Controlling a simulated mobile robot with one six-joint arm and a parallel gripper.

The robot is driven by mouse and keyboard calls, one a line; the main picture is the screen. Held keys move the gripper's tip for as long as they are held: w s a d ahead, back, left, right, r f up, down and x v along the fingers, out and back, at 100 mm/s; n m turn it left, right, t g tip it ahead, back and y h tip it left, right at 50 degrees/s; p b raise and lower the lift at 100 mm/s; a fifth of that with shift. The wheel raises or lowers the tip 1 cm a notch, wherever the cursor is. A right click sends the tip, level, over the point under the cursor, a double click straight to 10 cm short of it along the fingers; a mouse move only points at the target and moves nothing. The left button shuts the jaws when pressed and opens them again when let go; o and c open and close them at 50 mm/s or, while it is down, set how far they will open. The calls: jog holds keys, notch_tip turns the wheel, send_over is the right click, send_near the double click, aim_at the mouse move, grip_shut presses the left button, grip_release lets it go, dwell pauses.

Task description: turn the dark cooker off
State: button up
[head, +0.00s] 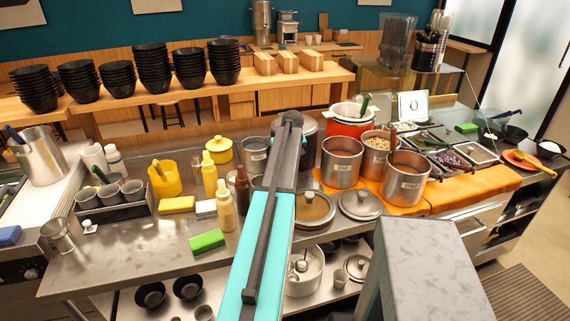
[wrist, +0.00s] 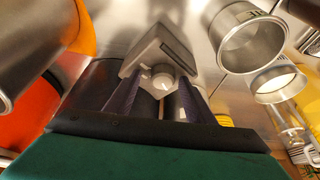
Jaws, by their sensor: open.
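The dark cooker (wrist: 98,82) shows in the wrist view as a dark body behind a silver control panel (wrist: 150,52). A round pale knob (wrist: 162,76) with a pointer mark sits on that panel. My gripper (wrist: 161,92) is open, with one dark finger to each side of the knob. I cannot tell whether the fingers touch it. In the head view, only a dark part of the cooker (head: 307,126) shows behind my arm, and its knob and my fingertips are hidden.
An orange cooker (head: 347,128) stands right of the dark one. Steel pots (head: 342,160) stand in front on an orange cloth. A steel canister (head: 255,153) and sauce bottles (head: 243,188) stand to the left. Lids (head: 360,204) lie on the counter near my arm.

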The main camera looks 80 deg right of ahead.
jog(key=shift+r, duration=0.1)
jog(key=b+v, duration=0.3)
jog(key=v, duration=1)
jog(key=shift+r, duration=0.35)
jog(key=shift+s+a, duration=0.1)
